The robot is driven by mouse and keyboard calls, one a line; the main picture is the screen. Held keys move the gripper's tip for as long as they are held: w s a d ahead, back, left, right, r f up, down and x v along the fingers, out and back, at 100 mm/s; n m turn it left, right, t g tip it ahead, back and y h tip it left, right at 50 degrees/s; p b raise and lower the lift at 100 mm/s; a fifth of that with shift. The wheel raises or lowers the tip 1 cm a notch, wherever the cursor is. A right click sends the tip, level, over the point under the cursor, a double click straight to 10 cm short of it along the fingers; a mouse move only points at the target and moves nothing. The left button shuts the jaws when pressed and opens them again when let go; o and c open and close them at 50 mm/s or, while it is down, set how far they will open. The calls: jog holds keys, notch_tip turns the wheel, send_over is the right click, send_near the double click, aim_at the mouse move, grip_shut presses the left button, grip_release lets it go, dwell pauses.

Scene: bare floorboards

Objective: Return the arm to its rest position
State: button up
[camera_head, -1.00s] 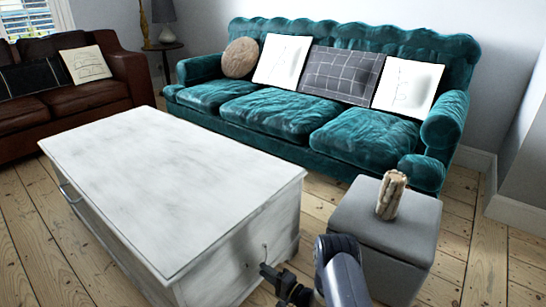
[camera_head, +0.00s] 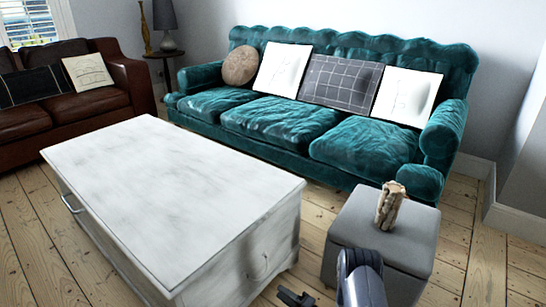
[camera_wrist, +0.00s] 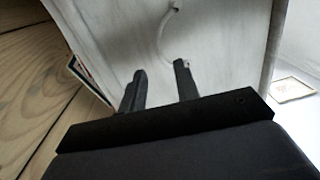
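My gripper (camera_head: 295,298) is at the bottom edge of the head view, low beside the near end of the white chest, and only partly in frame. In the wrist view its two dark fingers (camera_wrist: 160,80) stand apart with nothing between them. The white chest's end panel and a curved handle (camera_wrist: 168,35) show beyond the fingers. My forearm link enters at the bottom of the head view, in front of the grey ottoman.
The white chest (camera_head: 165,180) stands left of my arm. A grey ottoman (camera_head: 385,238) with a tan carved object (camera_head: 390,205) upright on it stands close to the right. A teal sofa (camera_head: 320,130) is behind, a brown sofa (camera_head: 60,110) far left. Floorboards are clear at right.

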jog(key=f+b+x, duration=0.1)
jog(key=b+x, duration=0.2)
jog(key=x, duration=0.4)
notch_tip(320, 180, up, 8)
jog(key=g+h+p, duration=0.1)
jog(key=g+h, duration=0.5)
jog(key=h, duration=0.2)
jog(key=shift+s+d+f+g+h, duration=0.2)
jog(key=shift+s+d+g+h, duration=0.1)
jog(key=shift+d+g, duration=0.1)
dwell(0.4)
jog(key=shift+w+a+r+g+h+p, duration=0.1)
jog(key=shift+a+r+g+h+p, duration=0.05)
jog(key=shift+r+g+h+p, duration=0.35)
jog(key=shift+w+a+r+g+h+p, duration=0.15)
jog(key=shift+r+g+h+p, duration=0.35)
jog(key=shift+p, duration=0.95)
jog(key=shift+a+h+p, duration=0.1)
jog(key=shift+h+p, duration=0.3)
jog(key=shift+p, duration=0.4)
jog(key=shift+w+r+p, duration=0.1)
jog(key=shift+r+p, duration=0.05)
jog(key=shift+p, duration=0.25)
